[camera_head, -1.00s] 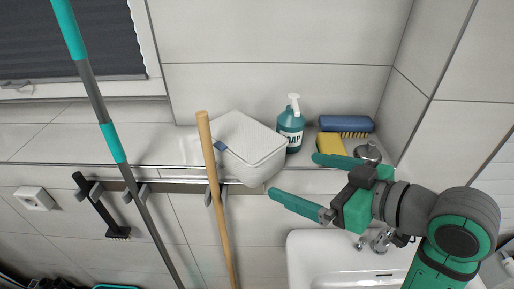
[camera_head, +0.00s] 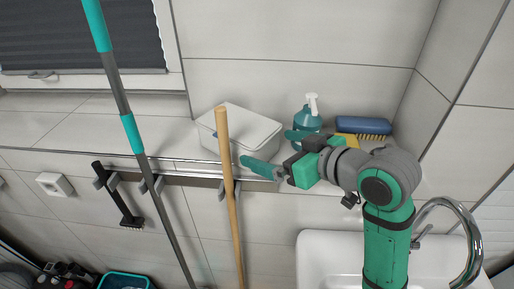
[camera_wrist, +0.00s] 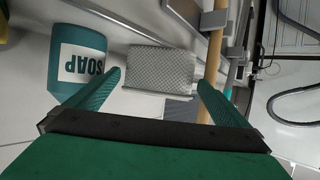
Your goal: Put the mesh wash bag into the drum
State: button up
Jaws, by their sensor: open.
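The mesh wash bag (camera_head: 247,124) looks like a pale, boxy pouch with rounded corners and lies on the tiled ledge. In the wrist view its grey-white mesh face (camera_wrist: 158,66) shows beyond and between my fingertips. My gripper (camera_head: 265,148) is open at the bag's front right, with one finger in front of its lower edge and the other near its right side. The wrist view shows nothing held between the fingers (camera_wrist: 159,80). My gripper hides part of the bag's front in the head view. I cannot make out the drum in either view.
A teal soap bottle (camera_head: 307,115) stands right of the bag and close to a finger in the wrist view (camera_wrist: 77,62). A blue brush (camera_head: 362,127) lies farther right. A wooden pole (camera_head: 231,205) stands in front of the bag. A sink (camera_head: 325,250) is below.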

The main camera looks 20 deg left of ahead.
aim_at(269, 146)
jog(key=shift+x, duration=2.1)
jog(key=shift+f, duration=0.1)
jog(key=shift+c, duration=0.3)
jog(key=c, duration=0.6)
jog(key=shift+w, duration=0.1)
jog(key=shift+c, duration=0.3)
